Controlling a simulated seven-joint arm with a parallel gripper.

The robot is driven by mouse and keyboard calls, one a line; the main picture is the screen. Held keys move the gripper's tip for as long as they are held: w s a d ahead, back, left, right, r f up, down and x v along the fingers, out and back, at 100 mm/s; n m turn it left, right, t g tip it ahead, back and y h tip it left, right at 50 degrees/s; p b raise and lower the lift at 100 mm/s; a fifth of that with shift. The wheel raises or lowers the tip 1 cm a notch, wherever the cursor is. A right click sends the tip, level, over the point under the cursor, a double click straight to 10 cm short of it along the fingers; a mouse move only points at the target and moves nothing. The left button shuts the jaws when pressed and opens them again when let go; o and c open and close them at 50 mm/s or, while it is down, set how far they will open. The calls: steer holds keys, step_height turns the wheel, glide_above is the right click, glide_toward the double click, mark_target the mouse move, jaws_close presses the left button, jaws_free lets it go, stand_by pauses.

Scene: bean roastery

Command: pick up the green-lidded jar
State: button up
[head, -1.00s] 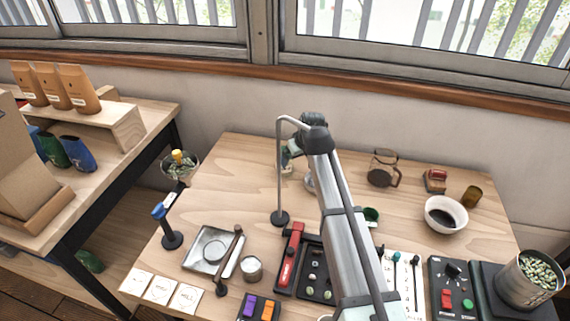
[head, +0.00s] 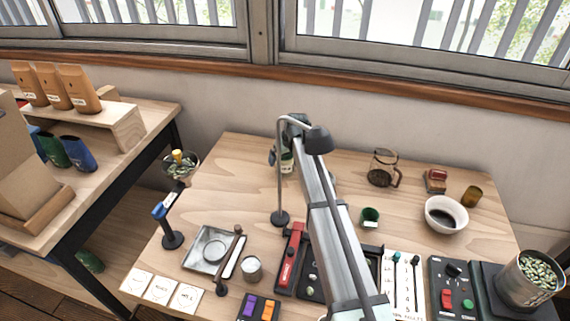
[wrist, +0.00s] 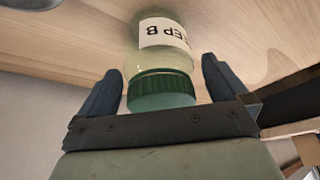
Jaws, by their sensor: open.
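In the head view the jar (head: 287,168) stands at the back of the table, partly hidden by my gripper and the lamp pole. My gripper (wrist: 160,70) is open, with one dark finger on each side of the jar near the lid. Gaps show between the fingers and the jar. In the head view my gripper (head: 281,155) is mostly hidden behind the lamp and arm.
A desk lamp (head: 280,180) stands close beside the jar and my arm. The table's back left is clear.

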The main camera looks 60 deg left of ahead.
steer(key=shift+c, duration=0.5)
steer(key=c, duration=1)
